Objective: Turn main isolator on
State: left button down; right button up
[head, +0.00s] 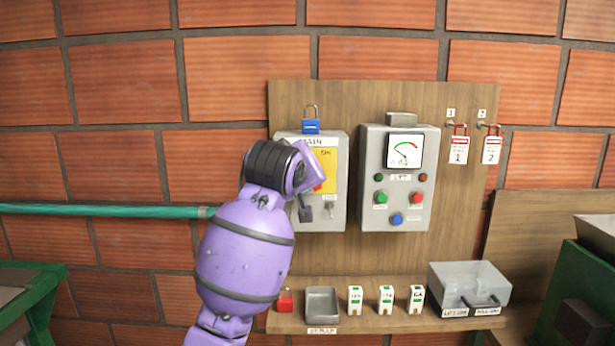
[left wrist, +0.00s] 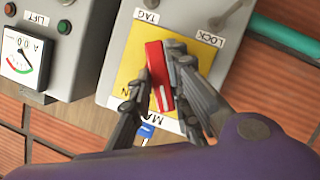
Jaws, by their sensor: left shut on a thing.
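The main isolator is a grey box (head: 333,219) on a wooden board, with a yellow plate (head: 328,160) on its front. A red rotary handle (left wrist: 155,70) sits on the yellow plate, which also shows in the left wrist view (left wrist: 128,70). My left gripper (left wrist: 162,80) is shut on the red handle, with one finger on each side of it. In the head view my purple left arm and gripper hide most of the handle and the left part of the box. The handle's exact setting against the plate's marks cannot be read. My right gripper is not in view.
A blue padlock (head: 311,127) stands on top of the isolator box. To the right is a lift control box (head: 368,215) with a gauge and several buttons. Red padlock tags (head: 459,150) hang further right.

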pick_arm(q)
jog(key=m+y, duration=0.2)
jog(key=m, duration=0.2)
jog(key=shift+d+y, duration=0.25)
jog(key=shift+y, duration=0.15)
dwell(0.4)
jog(key=c, duration=1.6)
grip_release()
jog(key=shift+c, duration=0.2)
jog(key=v, duration=1.2)
jog(key=shift+r, duration=0.15)
jog(key=shift+d, duration=0.15)
